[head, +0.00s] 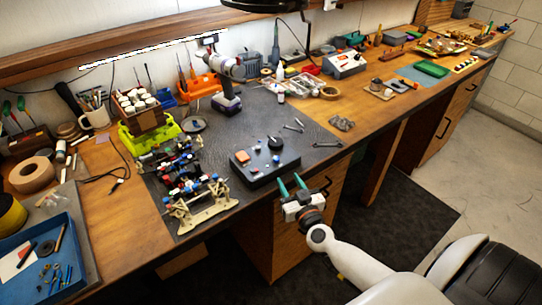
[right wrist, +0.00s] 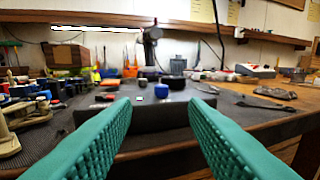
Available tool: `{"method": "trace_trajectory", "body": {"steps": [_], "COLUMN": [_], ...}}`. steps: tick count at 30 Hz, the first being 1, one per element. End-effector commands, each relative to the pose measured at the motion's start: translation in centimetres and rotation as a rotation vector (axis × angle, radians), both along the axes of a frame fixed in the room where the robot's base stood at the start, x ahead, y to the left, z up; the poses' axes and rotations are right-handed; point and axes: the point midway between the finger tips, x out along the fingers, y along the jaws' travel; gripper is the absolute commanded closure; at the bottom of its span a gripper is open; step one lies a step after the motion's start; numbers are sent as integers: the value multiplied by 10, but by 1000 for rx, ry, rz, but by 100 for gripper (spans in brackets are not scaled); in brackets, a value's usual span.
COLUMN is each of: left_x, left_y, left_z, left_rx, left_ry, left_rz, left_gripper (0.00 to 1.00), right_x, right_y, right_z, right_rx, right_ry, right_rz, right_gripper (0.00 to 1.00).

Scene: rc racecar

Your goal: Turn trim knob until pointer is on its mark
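A dark control box (head: 262,176) lies on the grey mat near the bench's front edge. No pointer or mark is clear enough to read. My right gripper (head: 291,184) is open and empty in front of the box, its teal fingers toward it, apart from the knobs. My left gripper is out of view.
A partly built car chassis (head: 198,205) stands left of the box. A cordless drill (head: 226,100) stands behind on the mat. Small metal tools (head: 294,125) lie right of the box.

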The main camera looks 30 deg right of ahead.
Motion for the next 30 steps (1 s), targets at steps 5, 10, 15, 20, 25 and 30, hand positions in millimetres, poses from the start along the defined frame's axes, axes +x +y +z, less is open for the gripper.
{"method": "trace_trajectory", "body": {"steps": [5, 10, 15, 20, 25, 30], "left_x": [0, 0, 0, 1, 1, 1], "left_y": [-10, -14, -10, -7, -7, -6], "left_z": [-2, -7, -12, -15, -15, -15], "left_rx": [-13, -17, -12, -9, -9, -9], "left_ry": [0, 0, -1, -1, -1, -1], "left_rz": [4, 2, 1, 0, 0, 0], "left_gripper": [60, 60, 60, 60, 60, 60], "right_x": [29, 64, 92, 107, 112, 112], "right_y": [-6, -12, -18, -21, -22, -22], "right_z": [0, -2, -3, -3, -2, -2], "right_rx": [-3, -1, -1, -1, -1, 0], "right_ry": [-3, -2, 0, 2, 2, 3], "right_rz": [0, 1, 1, 2, 2, 2], "right_gripper": [60, 60, 60, 60, 60, 60]}}
